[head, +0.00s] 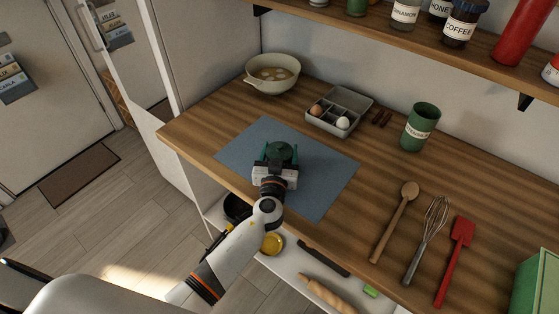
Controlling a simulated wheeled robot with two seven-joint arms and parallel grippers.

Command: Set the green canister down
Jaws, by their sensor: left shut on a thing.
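The green canister (281,151) is at the blue-grey mat (325,190) on the wooden counter. Its dark green round top shows; its lower part is hidden by my gripper. My left gripper (279,158) is shut on the canister, with green-tipped fingers on both sides of it. I cannot tell whether the canister touches the mat or hangs just above it. My right gripper is not in view.
A green labelled cup (420,127) stands to the right. A grey tray (357,103) with eggs and a bowl (273,74) are behind. A wooden spoon (394,222), whisk (428,238) and red spatula (455,259) lie at right. The mat around the gripper is clear.

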